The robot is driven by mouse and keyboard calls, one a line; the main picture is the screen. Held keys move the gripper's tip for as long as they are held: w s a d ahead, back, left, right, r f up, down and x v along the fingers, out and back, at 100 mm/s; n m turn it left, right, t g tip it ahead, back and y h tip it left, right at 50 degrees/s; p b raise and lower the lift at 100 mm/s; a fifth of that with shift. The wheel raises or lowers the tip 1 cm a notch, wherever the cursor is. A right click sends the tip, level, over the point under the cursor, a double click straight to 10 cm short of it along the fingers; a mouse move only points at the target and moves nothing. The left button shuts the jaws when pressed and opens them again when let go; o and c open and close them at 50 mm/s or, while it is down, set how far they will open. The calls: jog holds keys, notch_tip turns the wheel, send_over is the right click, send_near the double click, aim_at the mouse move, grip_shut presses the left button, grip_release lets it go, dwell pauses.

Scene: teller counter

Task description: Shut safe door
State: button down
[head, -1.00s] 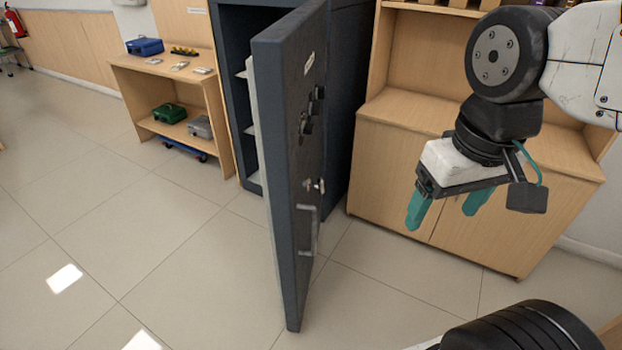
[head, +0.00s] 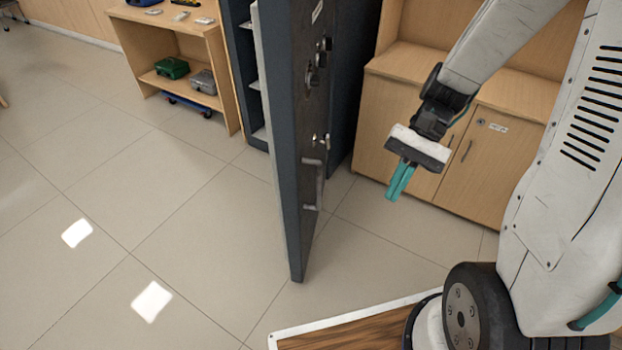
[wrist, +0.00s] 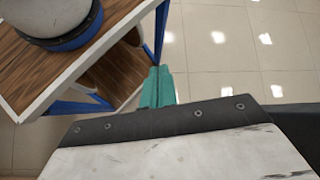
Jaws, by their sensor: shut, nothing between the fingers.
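The safe door (head: 290,130) is dark blue-grey and stands wide open in the middle of the head view, its edge toward me. Its outer face, on the right, has a bar handle (head: 312,185), a small lever and round dials. The safe body (head: 345,110) stands behind it; a strip of its shelved inside shows left of the door. My gripper (head: 393,196) is right of the door, apart from it, with its teal fingers together and empty. In the wrist view the fingers (wrist: 158,88) point over the floor, and a dark edge at the right is unclear.
A wooden cabinet (head: 400,135) stands behind my gripper. A wooden shelf (head: 205,55) with a green box (head: 171,68) and a grey box (head: 203,82) is left of the safe. The tiled floor (head: 170,210) left of the door is clear.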

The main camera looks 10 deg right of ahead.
jog(key=w+a+f+m+t+y, duration=0.1)
jog(key=w+f+m+t+y, duration=0.1)
jog(key=w+f+m+y, duration=0.55)
jog(key=m+t+y, duration=0.1)
jog(key=m+t, duration=0.8)
jog(key=t, duration=0.3)
send_near(300, 177)
jog(key=x, duration=0.6)
jog(key=shift+w+a, duration=0.1)
jog(key=shift+a, duration=0.3)
